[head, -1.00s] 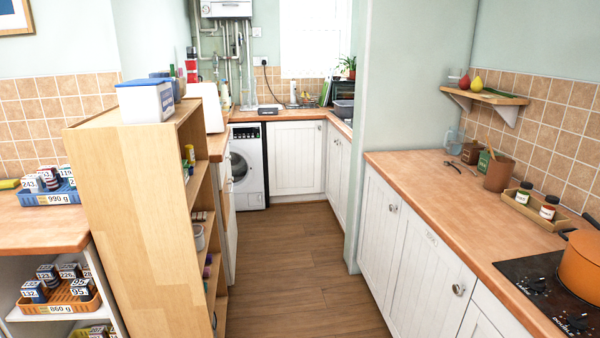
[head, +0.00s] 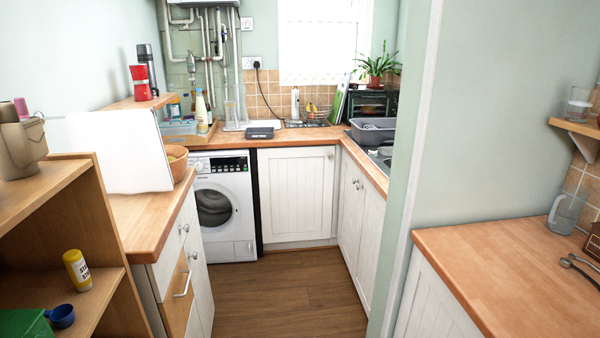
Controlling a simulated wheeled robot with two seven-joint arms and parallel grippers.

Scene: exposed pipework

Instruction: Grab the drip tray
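I cannot pick out the drip tray with certainty. A small dark grey tray-like thing (head: 260,133) lies on the far counter, right of the pipes and above the washing machine. A shallow grey-blue tray (head: 178,128) with items in it sits further left, partly hidden by a white panel. A grey dish rack (head: 373,130) stands by the sink at the right. Neither of my grippers is in view.
Exposed pipes (head: 212,60) run down the far wall. The wooden floor (head: 285,290) is clear between the left shelf unit (head: 60,215) and the pale wall edge (head: 400,200) on the right. A washing machine (head: 222,205) and white cupboard (head: 297,195) close the far end.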

